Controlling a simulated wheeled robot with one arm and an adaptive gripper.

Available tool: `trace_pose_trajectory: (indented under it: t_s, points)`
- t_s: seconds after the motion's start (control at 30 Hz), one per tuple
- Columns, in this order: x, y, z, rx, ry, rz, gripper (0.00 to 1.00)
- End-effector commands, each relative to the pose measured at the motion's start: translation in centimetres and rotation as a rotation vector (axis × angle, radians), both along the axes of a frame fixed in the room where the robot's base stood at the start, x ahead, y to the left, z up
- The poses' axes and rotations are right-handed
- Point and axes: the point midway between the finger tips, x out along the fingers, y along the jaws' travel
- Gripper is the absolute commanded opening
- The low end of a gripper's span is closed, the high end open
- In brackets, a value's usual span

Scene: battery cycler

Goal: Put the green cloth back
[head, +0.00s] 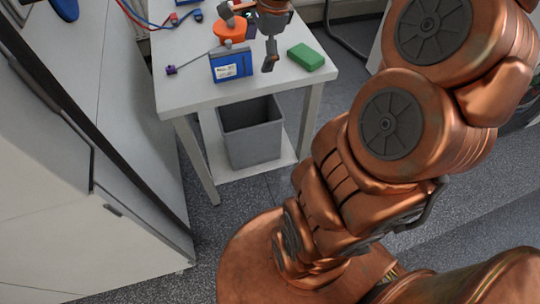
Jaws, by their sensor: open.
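The green cloth (306,57) is a small, thick, folded-looking block lying on the right part of the white table, near its front right corner. My gripper (249,42) is over the table, to the left of the cloth. It is open, with one dark finger pointing down between the blue box and the cloth. No contact between the finger and the cloth shows. The gripper's other finger is hard to make out near the orange object.
A blue box (231,66) with a white label and an orange round object (230,29) stand on the table (200,93). A thin tool (171,69) and red and blue connectors (197,15) lie left. A grey bin (251,135) sits below. A cabinet (100,245) stands left.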

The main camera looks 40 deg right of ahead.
Motion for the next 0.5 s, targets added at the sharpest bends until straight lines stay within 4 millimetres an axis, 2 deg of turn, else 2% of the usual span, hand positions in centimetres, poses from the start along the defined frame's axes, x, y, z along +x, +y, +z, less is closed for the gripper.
trace_pose_trajectory:
  t_s: [0.03,0.2,0.33,0.5]
  points:
    - [-1.2,2.2,0.0,-0.029,0.007,0.129,0.97]
    - [-5.8,8.0,-0.9,-0.111,0.043,0.574,0.97]
    - [-9.9,11.1,-1.9,-0.154,0.074,0.896,0.97]
    - [-15.7,13.6,-3.4,-0.184,0.113,1.29,0.97]
